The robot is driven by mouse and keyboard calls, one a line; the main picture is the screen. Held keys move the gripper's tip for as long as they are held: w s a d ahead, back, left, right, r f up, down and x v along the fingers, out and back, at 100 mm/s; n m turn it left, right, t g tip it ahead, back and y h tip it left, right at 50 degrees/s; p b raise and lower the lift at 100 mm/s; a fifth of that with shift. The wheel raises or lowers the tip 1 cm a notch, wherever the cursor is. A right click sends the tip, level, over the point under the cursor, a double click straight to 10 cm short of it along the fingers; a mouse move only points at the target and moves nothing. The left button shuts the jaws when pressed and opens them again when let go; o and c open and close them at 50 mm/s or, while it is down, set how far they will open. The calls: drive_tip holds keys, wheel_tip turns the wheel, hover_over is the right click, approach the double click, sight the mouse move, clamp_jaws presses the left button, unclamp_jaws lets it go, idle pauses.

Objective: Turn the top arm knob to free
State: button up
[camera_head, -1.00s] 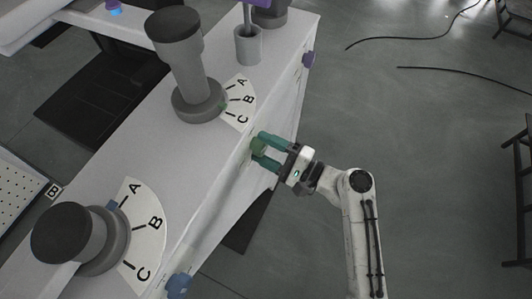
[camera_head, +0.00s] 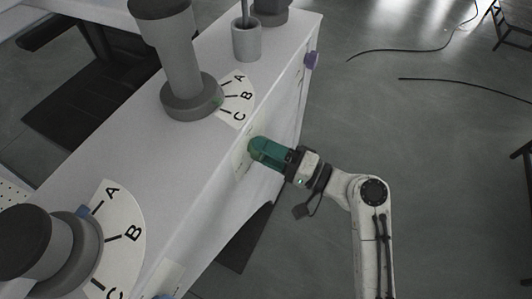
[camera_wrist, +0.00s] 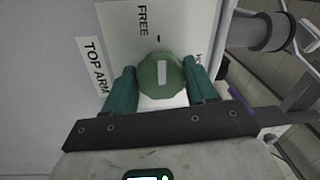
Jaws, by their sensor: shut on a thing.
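The green top arm knob (camera_wrist: 160,82) is between my two teal fingers in the wrist view, and my gripper (camera_wrist: 162,92) is shut on it. The knob has a white mark on its face. A small black tick and the word FREE (camera_wrist: 143,20) are on the panel above it. A TOP ARM label (camera_wrist: 93,66) is to its left, and another label on its right is partly cut off. In the head view my gripper (camera_head: 262,149) reaches the side of the white cabinet (camera_head: 200,190), and the fingers mostly hide the knob.
Grey columns (camera_head: 180,60) with A, B, C dials (camera_head: 237,100) stand on the cabinet top. A purple knob (camera_head: 312,59) is farther along the same side, and a blue knob is near the bottom edge. The floor to the right is open, with black cables.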

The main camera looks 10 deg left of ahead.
idle(0.4)
drive_tip(key=o, duration=1)
drive_tip(key=shift+o, duration=0.2)
drive_tip(key=r+v, duration=0.1)
drive_tip(key=v, duration=0.9)
drive_tip(key=shift+s+d+f, duration=0.15)
drive_tip(key=shift+d+f, duration=0.25)
drive_tip(key=shift+f, duration=0.15)
